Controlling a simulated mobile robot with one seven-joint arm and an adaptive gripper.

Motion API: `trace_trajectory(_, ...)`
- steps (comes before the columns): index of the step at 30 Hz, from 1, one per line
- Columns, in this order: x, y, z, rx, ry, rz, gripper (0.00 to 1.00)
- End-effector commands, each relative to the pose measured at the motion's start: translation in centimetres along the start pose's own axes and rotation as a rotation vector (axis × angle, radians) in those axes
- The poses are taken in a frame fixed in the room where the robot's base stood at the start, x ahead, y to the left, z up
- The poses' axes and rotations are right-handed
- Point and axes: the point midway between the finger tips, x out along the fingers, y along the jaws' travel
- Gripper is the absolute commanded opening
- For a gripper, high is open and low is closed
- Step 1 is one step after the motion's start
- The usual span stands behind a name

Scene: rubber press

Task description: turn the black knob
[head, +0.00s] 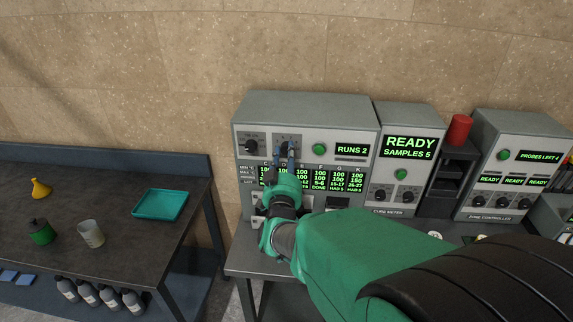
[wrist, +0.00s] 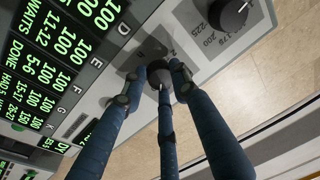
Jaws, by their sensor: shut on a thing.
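A black knob (wrist: 158,68) with a light pointer line sits on the grey front panel of the press machine (head: 305,106). My gripper (head: 286,152) reaches the upper left of that panel. In the wrist view its blue fingers (wrist: 160,76) are shut around the knob, one on each side and one in front. The fingers hide much of the knob and part of its printed scale. A second black knob (head: 251,146) is to its left on the same panel; in the wrist view it is at the top right, beside numbers such as 200 and 225.
A green button (head: 319,149) and a display reading RUNS 2 (head: 352,150) are right of my gripper. Lit columns are below. A cure meter (head: 409,118), a red cylinder (head: 459,130) and a zone controller (head: 520,128) stand further right. A dark table (head: 110,215) with a teal tray (head: 160,204) is left.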

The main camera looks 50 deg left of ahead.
Motion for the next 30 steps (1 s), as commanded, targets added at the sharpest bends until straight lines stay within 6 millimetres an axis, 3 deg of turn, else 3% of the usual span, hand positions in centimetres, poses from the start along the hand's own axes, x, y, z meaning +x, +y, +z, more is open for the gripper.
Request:
trace_trajectory(12, 0.23, -0.09, -0.85, 0.200, 0.025, 0.023, 0.02)
trace_trajectory(27, 0.32, 0.00, -1.23, 0.223, 0.028, 0.026, 0.02)
trace_trajectory(28, 0.32, 0.00, -1.24, 0.223, 0.029, 0.026, 0.32)
trace_trajectory(30, 0.32, 0.00, -1.24, 0.223, 0.028, 0.026, 0.46)
